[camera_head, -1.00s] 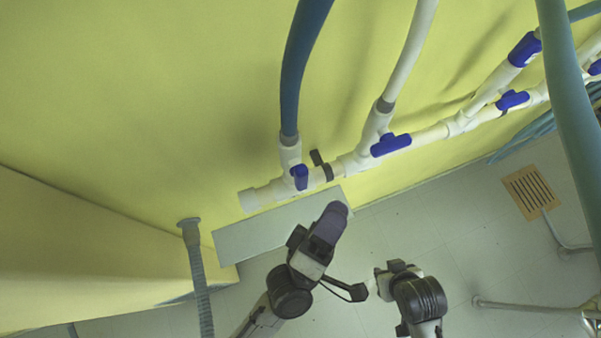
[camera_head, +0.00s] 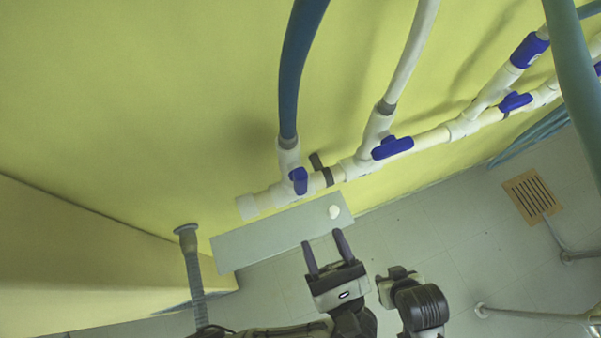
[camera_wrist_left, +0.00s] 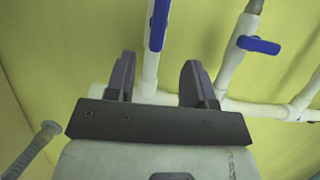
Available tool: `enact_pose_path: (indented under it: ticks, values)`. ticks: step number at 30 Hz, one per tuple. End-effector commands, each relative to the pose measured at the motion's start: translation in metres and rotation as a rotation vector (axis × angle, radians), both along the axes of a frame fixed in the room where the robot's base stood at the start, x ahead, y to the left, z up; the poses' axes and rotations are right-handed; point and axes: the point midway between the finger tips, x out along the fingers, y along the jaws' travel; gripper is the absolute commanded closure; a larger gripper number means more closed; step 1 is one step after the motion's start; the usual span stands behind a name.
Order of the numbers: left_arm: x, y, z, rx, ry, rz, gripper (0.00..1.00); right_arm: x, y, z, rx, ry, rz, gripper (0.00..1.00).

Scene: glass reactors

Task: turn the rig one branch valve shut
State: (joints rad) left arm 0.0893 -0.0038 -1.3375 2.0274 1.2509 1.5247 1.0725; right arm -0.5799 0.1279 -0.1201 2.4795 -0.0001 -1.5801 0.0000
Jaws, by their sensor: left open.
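White pipework with blue valve handles runs along the yellow wall. One blue handle (camera_head: 298,181) sits upright at the foot of the blue hose, near the pipe's capped left end; it also shows in the left wrist view (camera_wrist_left: 159,25). I cannot tell which belongs to rig one's branch. My left gripper (camera_head: 326,251) is open and empty, below the pipe, fingers pointing towards it, apart from both handles. My right gripper (camera_head: 380,284) is small and mostly hidden.
More blue handles (camera_head: 515,101) follow to the right along the pipe. A blue hose (camera_head: 298,70) and a white hose (camera_head: 412,50) rise from it. A grey ledge (camera_head: 260,240) lies below the pipe. A grey ribbed hose (camera_head: 194,270) stands at the left.

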Motion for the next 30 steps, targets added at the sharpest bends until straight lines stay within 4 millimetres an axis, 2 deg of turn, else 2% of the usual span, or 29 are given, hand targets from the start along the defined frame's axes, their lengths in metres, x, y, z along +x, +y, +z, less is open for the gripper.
enact_pose_path:
  ticks: [1, 3, 15, 21, 30]
  values:
    - [0.008, 0.003, 0.009, 0.002, -0.006, 0.002, 0.51, 0.0, 0.0, 0.009, 0.0, 0.0, 0.0, 0.57]
    - [0.019, 0.008, 0.015, 0.004, -0.006, 0.003, 0.51, 0.0, 0.0, 0.017, 0.0, -0.001, 0.0, 0.57]
    - [0.08, 0.03, 0.04, 0.005, -0.006, 0.003, 0.51, 0.0, 0.002, 0.052, 0.009, -0.002, -0.006, 0.57]
    - [0.097, 0.035, 0.045, 0.003, -0.004, 0.001, 0.51, 0.0, 0.003, 0.061, 0.011, -0.001, -0.007, 0.57]
    - [0.104, 0.038, 0.046, 0.003, -0.002, 0.001, 0.51, 0.0, 0.003, 0.064, 0.011, -0.001, -0.007, 0.57]
